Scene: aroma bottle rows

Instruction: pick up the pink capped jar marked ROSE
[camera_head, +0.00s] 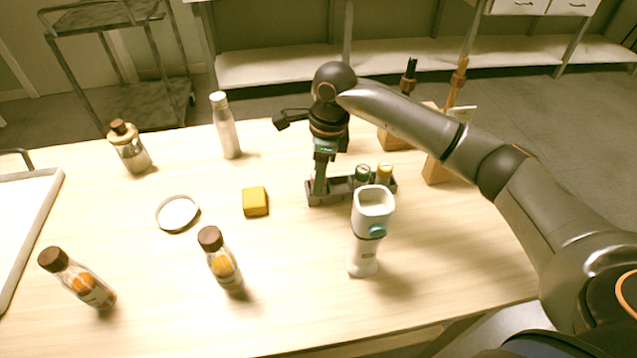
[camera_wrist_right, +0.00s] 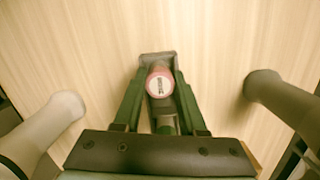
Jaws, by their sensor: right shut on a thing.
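The pink capped jar (camera_wrist_right: 159,84) shows from above in the right wrist view, with a white label on its lid; the lettering is too blurred to read for sure. My right gripper (camera_wrist_right: 159,92) is shut on it, a green finger on each side. In the head view my right gripper (camera_head: 319,184) points down at the left end of the grey rack (camera_head: 345,187), and its fingers hide the jar. I cannot tell whether the jar is clear of its slot. A green capped jar (camera_head: 362,173) and a yellow capped jar (camera_head: 385,172) stand at the rack's right. My left gripper is out of view.
A tall white device (camera_head: 364,240) stands close in front of the rack. Wooden holders (camera_head: 438,168) stand behind right. Several bottles, a yellow block (camera_head: 255,201) and a round white dish (camera_head: 178,213) are spread leftward. A white tray (camera_head: 38,225) lies at the left edge.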

